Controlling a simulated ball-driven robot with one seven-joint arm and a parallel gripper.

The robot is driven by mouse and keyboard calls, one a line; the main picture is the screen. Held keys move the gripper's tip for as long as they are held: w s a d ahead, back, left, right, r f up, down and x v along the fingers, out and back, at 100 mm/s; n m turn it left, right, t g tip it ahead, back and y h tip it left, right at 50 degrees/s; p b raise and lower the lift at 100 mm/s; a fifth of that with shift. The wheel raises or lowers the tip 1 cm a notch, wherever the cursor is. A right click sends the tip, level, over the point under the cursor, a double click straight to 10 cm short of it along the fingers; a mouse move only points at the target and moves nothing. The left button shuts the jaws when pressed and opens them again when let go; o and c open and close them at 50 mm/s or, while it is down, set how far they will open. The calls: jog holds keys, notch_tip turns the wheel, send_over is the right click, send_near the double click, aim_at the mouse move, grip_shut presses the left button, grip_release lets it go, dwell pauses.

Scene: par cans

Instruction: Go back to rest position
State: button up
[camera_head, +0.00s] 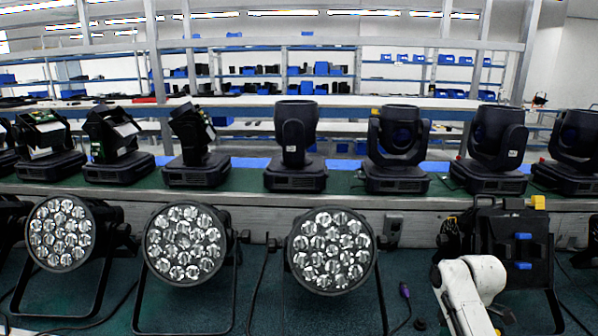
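Black par cans with round faces of clear lenses stand in a row on the green surface. One par can (187,243) is left of the middle, one (332,250) is at the middle, and another (60,235) is at the left. At the right, a black fixture (515,245) with blue knobs and a yellow piece faces a different way; its lenses do not show. A white link of my arm is at the lower right, in front of this fixture. My gripper does not show, so I cannot tell its state.
Several black moving-head lights (295,150) stand on a green-topped shelf (240,188) behind the par cans. Cables and a purple connector (405,291) lie near the arm. Racks with blue bins (320,69) fill the background.

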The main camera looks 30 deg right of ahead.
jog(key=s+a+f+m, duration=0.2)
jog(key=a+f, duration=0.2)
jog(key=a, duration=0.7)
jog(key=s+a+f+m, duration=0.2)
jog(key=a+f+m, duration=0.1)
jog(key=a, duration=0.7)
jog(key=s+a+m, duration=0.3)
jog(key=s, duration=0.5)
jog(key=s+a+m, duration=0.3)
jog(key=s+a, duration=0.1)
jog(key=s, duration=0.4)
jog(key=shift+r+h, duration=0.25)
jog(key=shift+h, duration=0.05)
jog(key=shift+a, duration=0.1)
